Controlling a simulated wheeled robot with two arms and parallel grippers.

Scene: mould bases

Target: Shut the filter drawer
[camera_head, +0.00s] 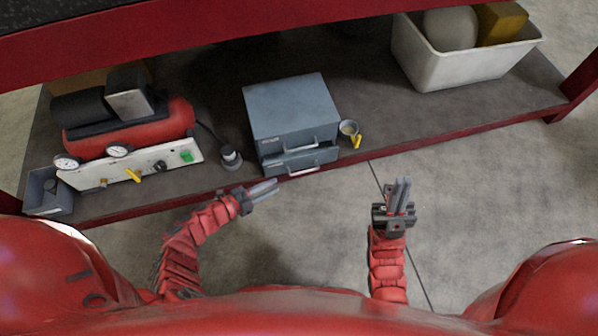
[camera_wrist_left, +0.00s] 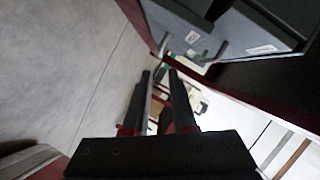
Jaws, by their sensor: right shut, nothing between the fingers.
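A blue-grey cabinet (camera_head: 292,106) with two stacked drawers stands on the shelf. The lower drawer (camera_head: 301,161) sticks out a little past the upper drawer (camera_head: 298,140); each has a bar handle. I cannot tell from the labels which is the filter drawer. My left gripper (camera_head: 264,190) is in front of the cabinet, low and left of the lower drawer, apart from it. Its fingers show a narrow gap in the left wrist view (camera_wrist_left: 162,75), with nothing between them. The cabinet (camera_wrist_left: 265,30) shows there at upper right. My right gripper (camera_head: 399,192) is shut and empty, right of the cabinet.
A red compressor (camera_head: 130,130) with a white gauge panel (camera_head: 135,166) is left of the cabinet. A white bin (camera_head: 460,62) is at the back right. The shelf's red front edge (camera_head: 205,188) runs below.

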